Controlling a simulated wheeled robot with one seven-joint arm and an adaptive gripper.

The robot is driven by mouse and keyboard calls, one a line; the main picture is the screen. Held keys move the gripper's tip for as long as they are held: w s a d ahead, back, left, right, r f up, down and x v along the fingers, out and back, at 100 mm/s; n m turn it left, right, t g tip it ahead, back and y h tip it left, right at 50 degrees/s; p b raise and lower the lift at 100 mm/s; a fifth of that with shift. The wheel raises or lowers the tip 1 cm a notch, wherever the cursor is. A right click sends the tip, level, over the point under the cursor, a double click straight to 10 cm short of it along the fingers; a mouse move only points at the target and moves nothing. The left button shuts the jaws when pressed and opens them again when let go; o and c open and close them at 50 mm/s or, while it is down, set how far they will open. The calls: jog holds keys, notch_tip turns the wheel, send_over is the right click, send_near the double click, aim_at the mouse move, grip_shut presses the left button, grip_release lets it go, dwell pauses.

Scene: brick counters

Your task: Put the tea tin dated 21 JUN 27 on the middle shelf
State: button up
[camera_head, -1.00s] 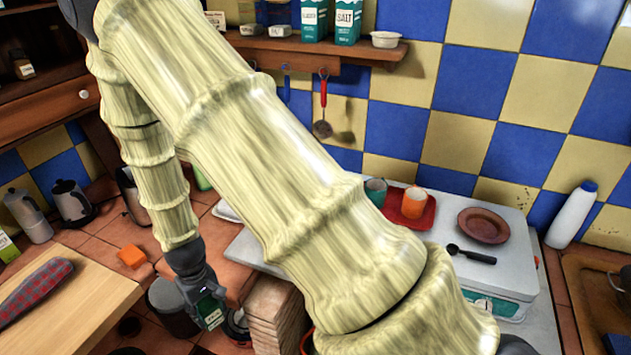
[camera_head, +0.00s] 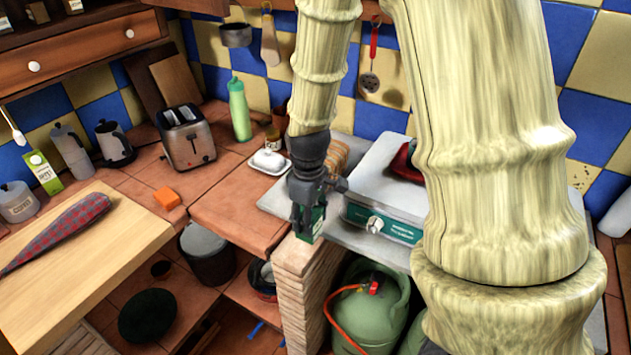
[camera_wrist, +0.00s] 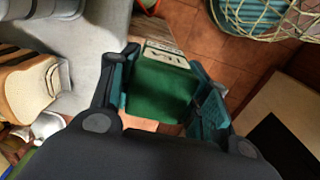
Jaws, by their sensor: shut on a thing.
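My gripper (camera_head: 308,208) is shut on a dark green tin (camera_head: 311,226), holding it above the top of the brick pier beside the white counter slab. In the wrist view the green tin (camera_wrist: 160,92) sits between the two fingers, with a pale label strip along its far edge. The label writing is too small and foreshortened to read a date. A wooden wall unit (camera_head: 85,60) with a drawer is at the upper left. Part of its open shelf with small items shows at the top edge. A middle shelf cannot be made out.
A toaster (camera_head: 185,137), a green bottle (camera_head: 239,110) and a white butter dish (camera_head: 269,161) stand on the tiled counter. A cooker (camera_head: 385,215) stands right of my gripper, with a green gas bottle (camera_head: 371,305) below. A wooden table (camera_head: 85,262) fills the lower left.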

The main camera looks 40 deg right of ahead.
jog(key=shift+w+d+f+p, duration=0.9)
jog(key=shift+w+p, duration=0.2)
jog(key=shift+w, duration=1.3)
jog(key=shift+w+d+f+p, duration=0.75)
jog(key=shift+w+d+p, duration=0.3)
jog(key=shift+w, duration=1.35)
jog(key=shift+w+d+f+p, duration=0.85)
jog(key=shift+w+p, duration=0.35)
jog(key=shift+w, duration=1.2)
jog(key=shift+f, duration=0.15)
jog(key=o, duration=1)
jog(key=shift+o, duration=0.2)
